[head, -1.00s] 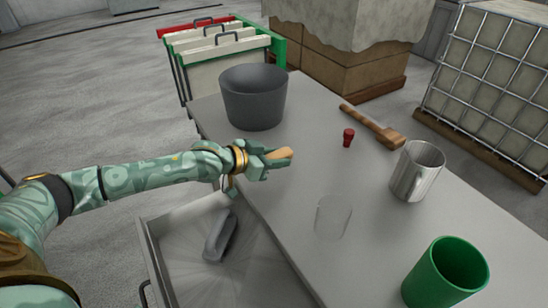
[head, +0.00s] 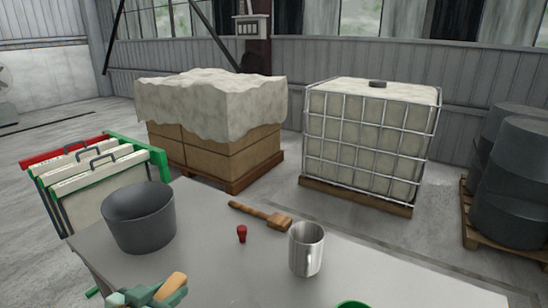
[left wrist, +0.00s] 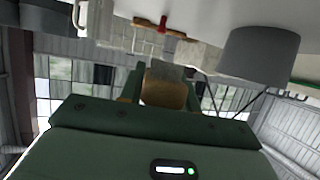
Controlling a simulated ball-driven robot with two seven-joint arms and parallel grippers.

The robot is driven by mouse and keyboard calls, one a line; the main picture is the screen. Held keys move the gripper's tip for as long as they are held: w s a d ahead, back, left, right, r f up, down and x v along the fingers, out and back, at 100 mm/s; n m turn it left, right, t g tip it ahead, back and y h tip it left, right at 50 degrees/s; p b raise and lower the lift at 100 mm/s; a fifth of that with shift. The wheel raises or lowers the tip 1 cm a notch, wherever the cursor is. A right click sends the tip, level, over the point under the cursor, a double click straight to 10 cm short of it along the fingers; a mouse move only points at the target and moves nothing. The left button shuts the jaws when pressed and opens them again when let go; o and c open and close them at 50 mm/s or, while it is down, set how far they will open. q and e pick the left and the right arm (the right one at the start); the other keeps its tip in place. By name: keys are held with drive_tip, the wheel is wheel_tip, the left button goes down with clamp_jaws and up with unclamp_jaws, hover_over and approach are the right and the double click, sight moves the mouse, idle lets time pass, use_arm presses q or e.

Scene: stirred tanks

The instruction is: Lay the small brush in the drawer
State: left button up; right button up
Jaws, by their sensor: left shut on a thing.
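My left gripper (head: 150,292) is at the bottom edge of the head view, in front of the grey bucket. It is shut on the small brush, whose tan wooden end (head: 172,286) sticks out to the right. In the left wrist view the held brush (left wrist: 165,92) shows as a tan-brown piece with a greyish part between the fingers. The rest of it is hidden by the gripper. The drawer is out of the head view now. My right gripper is not in view.
On the table (head: 215,262) stand a dark grey bucket (head: 138,222), a red stopper-like piece (head: 242,233), a wooden-handled tool (head: 262,215), a metal mug (head: 306,250) and a green cup (head: 353,304). A rack of framed plates (head: 95,180) stands left. A caged tank (head: 368,145) stands behind.

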sight(165, 285)
use_arm(q)
drive_tip(key=s+r+n+y, duration=0.1)
drive_tip(key=r, duration=0.1)
drive_tip(key=s+d+r+n+y, duration=0.1)
drive_tip(key=r, duration=0.1)
drive_tip(key=s+d+r+n+y, duration=0.1)
drive_tip(key=r+y, duration=0.1)
drive_tip(key=shift+r+n+t, duration=0.15)
drive_tip(key=shift+n+t, duration=0.15)
drive_tip(key=w+a+f+m+h, duration=0.1)
drive_tip(key=f, duration=0.1)
drive_tip(key=w+f+m+h, duration=0.1)
drive_tip(key=f+m+h, duration=0.1)
drive_tip(key=f, duration=0.1)
drive_tip(key=w+a+f+m+g+h, duration=0.1)
drive_tip(key=f+h, duration=0.1)
drive_tip(key=f, duration=0.1)
drive_tip(key=shift+w+a+f+m, duration=0.1)
drive_tip(key=shift+w+a+m, duration=0.05)
drive_tip(key=shift+a+m, duration=0.15)
drive_tip(key=shift+d+m+g+h, duration=0.4)
drive_tip(key=shift+d+m+h, duration=0.3)
drive_tip(key=shift+d+h, duration=0.15)
drive_tip(key=shift+d, duration=0.25)
